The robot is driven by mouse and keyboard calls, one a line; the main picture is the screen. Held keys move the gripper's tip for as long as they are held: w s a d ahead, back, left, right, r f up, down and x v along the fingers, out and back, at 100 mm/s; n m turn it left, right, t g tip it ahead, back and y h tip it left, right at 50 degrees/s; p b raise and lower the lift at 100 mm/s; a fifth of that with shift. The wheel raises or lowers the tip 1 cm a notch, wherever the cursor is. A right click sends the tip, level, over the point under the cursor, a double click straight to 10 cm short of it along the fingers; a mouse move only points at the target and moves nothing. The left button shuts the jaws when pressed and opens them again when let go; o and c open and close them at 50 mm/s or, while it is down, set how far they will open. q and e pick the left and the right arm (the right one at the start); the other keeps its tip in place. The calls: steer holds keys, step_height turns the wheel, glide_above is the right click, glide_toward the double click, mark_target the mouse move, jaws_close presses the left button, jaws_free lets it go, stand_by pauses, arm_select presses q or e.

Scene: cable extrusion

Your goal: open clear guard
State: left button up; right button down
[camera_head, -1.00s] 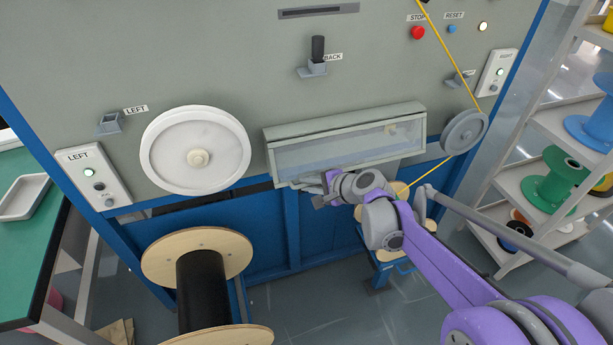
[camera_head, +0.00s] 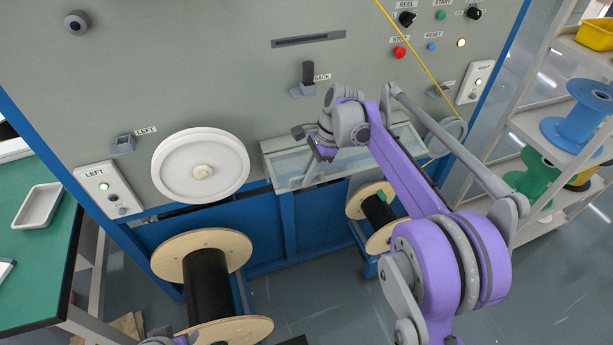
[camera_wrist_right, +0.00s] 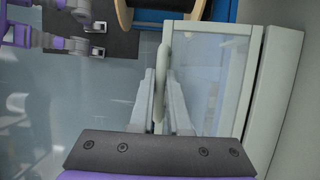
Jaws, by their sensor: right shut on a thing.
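The clear guard (camera_head: 385,161) is a long pane in a pale grey frame on the front of the machine, and my right arm covers its middle. The pane appears swung outward from the machine, its lower edge raised; the exact angle is hard to tell. My right gripper (camera_head: 309,176) is in front of its left half. In the right wrist view, the right gripper (camera_wrist_right: 162,108) is shut on the guard's pale bar handle (camera_wrist_right: 162,62), with a finger on each side. The pane (camera_wrist_right: 218,75) lies right beside it. My left gripper is not in view.
A white wheel (camera_head: 201,168) is left of the guard, a grey pulley with yellow cable (camera_head: 428,55) right of it. Wooden reels (camera_head: 205,245) stand below. A green table (camera_head: 40,262) is at the left, shelves with spools (camera_head: 578,112) at the right.

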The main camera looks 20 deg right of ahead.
steer(key=shift+w+r+g, duration=0.1)
steer(key=shift+r+g, duration=0.2)
steer(key=shift+r, duration=0.4)
steer(key=shift+w+r+p, duration=0.25)
steer(key=shift+r+p, duration=0.35)
steer(key=shift+r, duration=0.05)
steer(key=shift+w+r+p, duration=0.2)
steer(key=shift+r+p, duration=0.35)
steer(key=shift+r, duration=0.05)
steer(key=c, duration=0.9)
jaws_free()
steer(key=p+v, duration=0.1)
steer(key=v, duration=0.9)
steer(key=shift+d+r, duration=0.15)
steer(key=shift+r, duration=0.15)
